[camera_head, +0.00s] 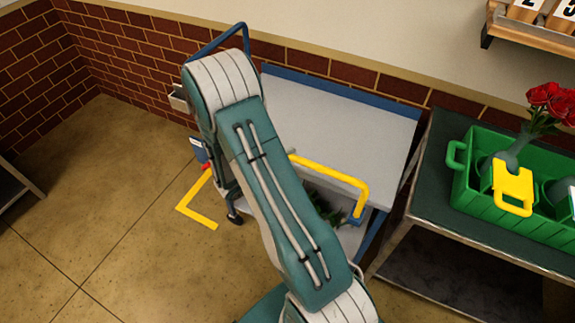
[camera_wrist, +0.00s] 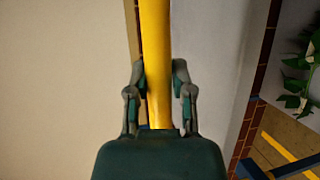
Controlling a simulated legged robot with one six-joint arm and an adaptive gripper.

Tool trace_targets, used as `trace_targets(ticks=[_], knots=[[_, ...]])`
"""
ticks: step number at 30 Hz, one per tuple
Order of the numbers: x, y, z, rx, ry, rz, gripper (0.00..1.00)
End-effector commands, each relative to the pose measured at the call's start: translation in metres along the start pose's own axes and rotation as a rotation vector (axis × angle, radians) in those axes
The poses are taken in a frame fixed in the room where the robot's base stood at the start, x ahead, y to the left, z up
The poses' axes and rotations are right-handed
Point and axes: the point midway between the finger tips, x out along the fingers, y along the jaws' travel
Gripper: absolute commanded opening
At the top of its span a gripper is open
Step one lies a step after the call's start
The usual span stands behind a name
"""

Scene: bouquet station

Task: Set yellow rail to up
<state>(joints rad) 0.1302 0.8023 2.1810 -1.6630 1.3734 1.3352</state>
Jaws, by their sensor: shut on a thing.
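The yellow rail (camera_head: 330,172) is a bent bar along the near side of the cart (camera_head: 335,120). Its right end bends down to a blue mount (camera_head: 356,218) at the cart's near right corner. Its left part goes behind my arm in the head view. In the wrist view the yellow rail (camera_wrist: 155,40) runs between the fingers of my gripper (camera_wrist: 161,78), which is shut on it. My gripper is hidden behind my arm in the head view.
A dark side table (camera_head: 450,195) to the right bears a green crate (camera_head: 476,203) with a yellow handled piece (camera_head: 513,187) and red flowers (camera_head: 550,98). Green leaves (camera_head: 322,203) show below the cart top. A yellow mark (camera_head: 190,212) lies on the open floor at left.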

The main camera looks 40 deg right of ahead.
Motion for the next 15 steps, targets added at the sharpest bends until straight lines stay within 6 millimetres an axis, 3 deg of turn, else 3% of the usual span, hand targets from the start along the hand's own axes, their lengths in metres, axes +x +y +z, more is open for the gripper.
trace_targets(ticks=[12, 13, 15], knots=[[-0.0014, 0.0102, 0.0007, 0.005, 0.001, 0.006, 0.0], [-0.0014, 0.0103, 0.0007, 0.005, 0.001, 0.006, 0.34], [-0.0014, 0.0102, 0.0006, 0.006, 0.001, 0.005, 0.65]])
